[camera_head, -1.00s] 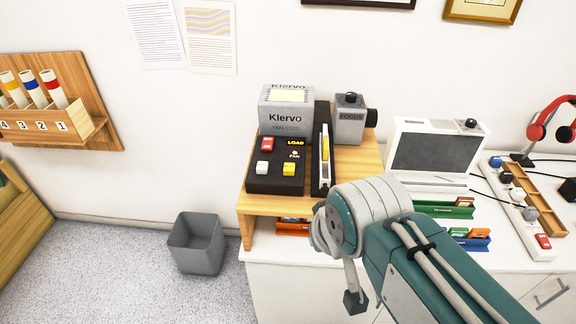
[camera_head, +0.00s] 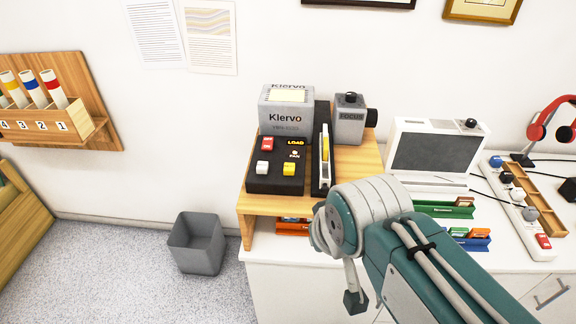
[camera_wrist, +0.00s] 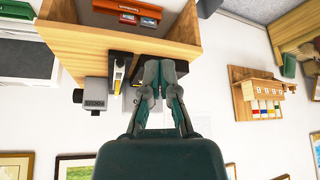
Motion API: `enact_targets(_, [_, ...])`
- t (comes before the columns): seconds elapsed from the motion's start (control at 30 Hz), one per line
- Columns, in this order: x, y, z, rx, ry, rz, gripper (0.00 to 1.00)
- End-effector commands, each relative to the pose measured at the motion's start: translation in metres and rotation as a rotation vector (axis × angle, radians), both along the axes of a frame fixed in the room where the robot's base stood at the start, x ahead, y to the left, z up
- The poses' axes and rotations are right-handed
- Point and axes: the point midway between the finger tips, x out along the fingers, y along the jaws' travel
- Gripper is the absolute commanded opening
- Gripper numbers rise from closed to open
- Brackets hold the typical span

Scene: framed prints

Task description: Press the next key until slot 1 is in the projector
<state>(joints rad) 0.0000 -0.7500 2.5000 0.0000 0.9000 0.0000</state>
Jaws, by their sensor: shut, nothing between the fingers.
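The grey projector (camera_head: 286,112) marked Klervo stands on a wooden stand. Its black control panel (camera_head: 276,182) carries a red key (camera_head: 267,144), a white key (camera_head: 262,168) and a yellow key (camera_head: 289,169), with LOAD and FAN labels. Which one is the next key I cannot read. A narrow slide tray (camera_head: 325,172) with a yellow piece lies right of the panel. My gripper (camera_wrist: 161,66) shows shut and empty in the upside-down wrist view, close to the panel; its fingers hide the keys there, and contact cannot be told.
A grey FOCUS unit (camera_head: 349,120) stands right of the projector, and a white-framed screen (camera_head: 433,151) further right. Small colored slide racks (camera_head: 467,239) sit on the white counter. A bin (camera_head: 196,244) stands on the floor; a wall rack (camera_head: 45,112) holds tubes.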

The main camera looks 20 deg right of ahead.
Motion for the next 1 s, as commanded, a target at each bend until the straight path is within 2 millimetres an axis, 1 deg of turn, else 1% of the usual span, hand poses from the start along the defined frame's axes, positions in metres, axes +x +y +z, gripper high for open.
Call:
enact_targets(0.27, [0.0, 0.0, 0.0, 0.002, 0.0, -0.001, 0.0])
enact_targets(0.37, [0.005, 0.001, 0.002, 0.027, -0.001, -0.029, 0.0])
enact_targets(0.43, [0.012, 0.002, 0.005, 0.067, -0.002, -0.076, 0.0])
enact_targets(0.57, [0.035, 0.006, 0.012, 0.191, -0.005, -0.219, 0.0])
enact_targets(0.7, [0.063, 0.009, 0.021, 0.341, -0.006, -0.394, 0.0])
enact_targets(1.0, [0.127, 0.006, 0.034, 0.66, 0.004, -0.773, 0.0])
